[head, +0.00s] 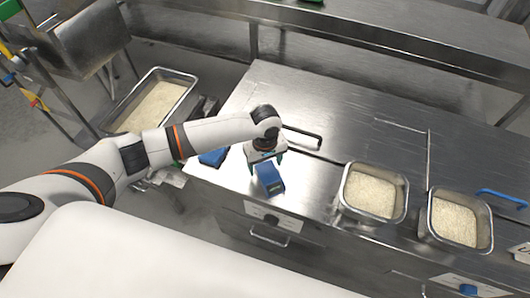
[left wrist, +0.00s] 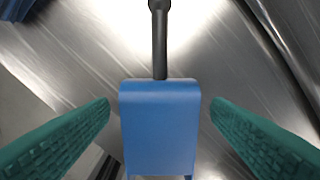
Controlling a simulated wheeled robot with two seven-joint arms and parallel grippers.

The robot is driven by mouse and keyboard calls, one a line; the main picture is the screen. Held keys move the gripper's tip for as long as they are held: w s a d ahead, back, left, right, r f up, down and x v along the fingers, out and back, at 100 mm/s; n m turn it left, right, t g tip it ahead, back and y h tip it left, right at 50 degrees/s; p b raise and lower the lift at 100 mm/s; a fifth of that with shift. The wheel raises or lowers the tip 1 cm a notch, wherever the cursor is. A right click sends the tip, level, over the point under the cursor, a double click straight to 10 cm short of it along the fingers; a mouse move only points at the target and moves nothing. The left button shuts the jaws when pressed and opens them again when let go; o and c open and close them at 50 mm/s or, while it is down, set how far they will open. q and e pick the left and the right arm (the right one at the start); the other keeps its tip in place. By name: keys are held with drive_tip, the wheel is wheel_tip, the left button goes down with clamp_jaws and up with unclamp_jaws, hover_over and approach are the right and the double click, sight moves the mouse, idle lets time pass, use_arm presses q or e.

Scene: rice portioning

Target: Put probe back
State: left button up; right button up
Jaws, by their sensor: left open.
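A blue block-shaped thing (head: 269,178) lies on the steel counter under my left gripper (head: 264,163). It looks like the probe or its holder; I cannot tell which. In the left wrist view the blue body (left wrist: 160,128) sits between my left gripper's green fingers (left wrist: 160,122), with a gap on each side. A dark rod (left wrist: 160,45) runs from its far edge. My left gripper is open and holds nothing. A second blue thing (head: 213,157) is partly hidden behind my left arm. My right gripper is not in view.
Two rice pans (head: 372,193) (head: 458,222) are set in the counter to the right. A larger rice tray (head: 155,104) is at the left.

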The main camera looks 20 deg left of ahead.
sight(265, 166)
use_arm(q)
wheel_tip(265, 166, up, 11)
drive_tip(key=b, duration=0.2)
drive_tip(key=shift+f, duration=0.1)
idle(0.4)
